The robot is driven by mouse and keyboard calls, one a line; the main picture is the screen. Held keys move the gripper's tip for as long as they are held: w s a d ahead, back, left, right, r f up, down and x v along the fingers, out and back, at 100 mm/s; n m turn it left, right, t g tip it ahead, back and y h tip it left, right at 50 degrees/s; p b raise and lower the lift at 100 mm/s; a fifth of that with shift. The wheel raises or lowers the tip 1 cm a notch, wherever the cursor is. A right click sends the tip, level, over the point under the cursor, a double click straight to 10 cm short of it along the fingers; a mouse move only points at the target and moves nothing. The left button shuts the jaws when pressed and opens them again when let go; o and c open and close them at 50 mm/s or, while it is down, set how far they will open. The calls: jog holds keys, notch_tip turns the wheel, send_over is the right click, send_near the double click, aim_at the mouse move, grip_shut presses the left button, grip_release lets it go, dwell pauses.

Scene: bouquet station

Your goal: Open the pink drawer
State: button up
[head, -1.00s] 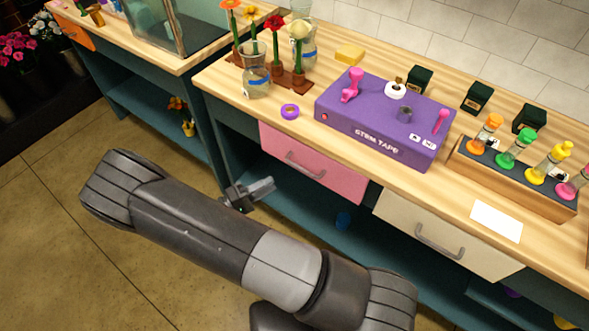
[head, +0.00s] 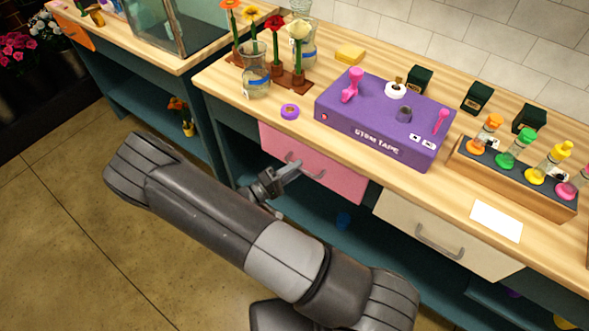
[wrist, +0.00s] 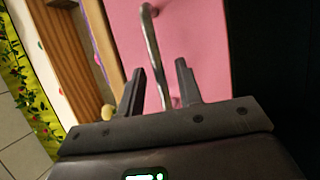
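The pink drawer (head: 335,177) sits under the worktop, below the purple stem tape box, and appears closed. Its grey bar handle (head: 312,172) is partly hidden by my gripper in the head view. My gripper (head: 294,169) is at the drawer front, by the handle. In the wrist view the pink drawer front (wrist: 203,35) fills the upper middle, and the handle (wrist: 153,52) runs down between the two fingers of my gripper (wrist: 161,75). The fingers are apart, one on each side of the bar, with gaps visible. I cannot tell how deep the handle sits between them.
A cream drawer (head: 450,235) with a grey handle is to the right. An open shelf lies below the drawers.

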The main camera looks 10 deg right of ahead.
grip_shut()
dwell(0.4)
